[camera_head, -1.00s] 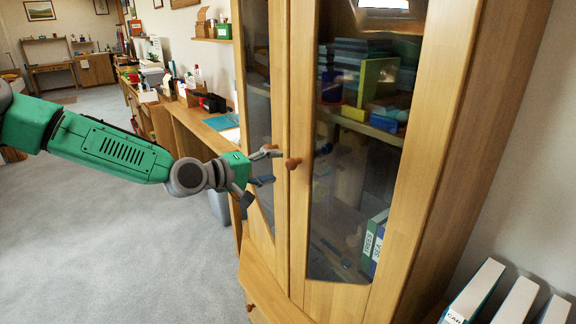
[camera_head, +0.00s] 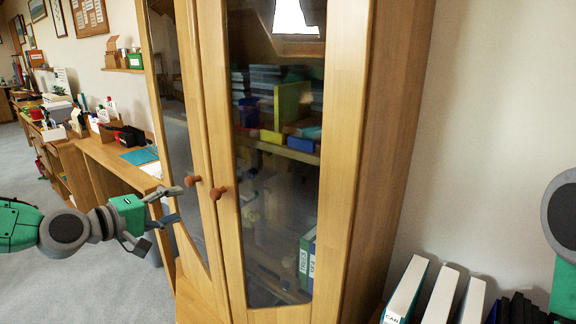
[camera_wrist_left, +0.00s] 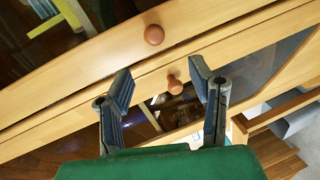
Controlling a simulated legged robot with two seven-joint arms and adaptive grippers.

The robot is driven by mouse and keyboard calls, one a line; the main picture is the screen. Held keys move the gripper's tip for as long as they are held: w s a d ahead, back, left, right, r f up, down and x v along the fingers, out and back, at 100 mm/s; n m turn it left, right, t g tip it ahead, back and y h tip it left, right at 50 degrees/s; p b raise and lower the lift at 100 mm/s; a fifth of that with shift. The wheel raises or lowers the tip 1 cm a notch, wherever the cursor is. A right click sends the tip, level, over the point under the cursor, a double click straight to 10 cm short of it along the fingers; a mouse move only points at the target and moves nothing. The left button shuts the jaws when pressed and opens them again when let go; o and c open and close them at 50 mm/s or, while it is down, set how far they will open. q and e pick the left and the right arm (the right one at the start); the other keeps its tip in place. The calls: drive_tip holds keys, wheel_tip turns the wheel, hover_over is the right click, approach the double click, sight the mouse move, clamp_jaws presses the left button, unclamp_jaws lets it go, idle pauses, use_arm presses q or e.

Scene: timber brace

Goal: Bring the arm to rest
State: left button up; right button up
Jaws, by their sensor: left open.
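A tall wooden cabinet (camera_head: 345,120) with two glass doors stands before me. Both doors look shut, with round knobs side by side: the left knob (camera_head: 192,181) and the right knob (camera_head: 217,193). My left gripper (camera_head: 165,206) is open and empty, in front of the left door with its fingertips close to the left knob. In the left wrist view, one knob (camera_wrist_left: 175,85) shows between the open fingers (camera_wrist_left: 161,84), and the other knob (camera_wrist_left: 154,35) lies beyond them. I cannot tell whether a finger touches a knob. My right gripper is out of view.
Binders (camera_head: 306,262) and boxes show behind the glass. White binders (camera_head: 440,294) stand at the lower right beside the cabinet. A wooden desk (camera_head: 112,160) with office items runs along the wall at left. Grey carpet (camera_head: 85,270) is clear at the lower left.

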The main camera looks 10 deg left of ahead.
use_arm(q)
drive_tip(key=s+d+f+m+g+y, duration=0.1)
drive_tip(key=s+d+f+m+g, duration=0.15)
drive_tip(key=s+d+f, duration=0.4)
drive_tip(key=s+d+f+m+g, duration=0.1)
drive_tip(key=s+d+f+g, duration=0.2)
drive_tip(key=f, duration=0.6)
drive_tip(key=s+d+f+m+g+y, duration=0.1)
drive_tip(key=s+d+f+m+g, duration=0.15)
drive_tip(key=s+f, duration=0.4)
drive_tip(key=s+a+f+m+g+y, duration=0.2)
drive_tip(key=s+f, duration=0.3)
drive_tip(key=s, duration=0.5)
drive_tip(key=s+a+f+m+g+y, duration=0.2)
drive_tip(key=s+f, duration=0.3)
drive_tip(key=s, duration=0.5)
drive_tip(key=shift+m+g+y, duration=0.3)
drive_tip(key=shift+m+g, duration=0.5)
drive_tip(key=shift+m, duration=0.1)
drive_tip(key=shift+d, duration=0.1)
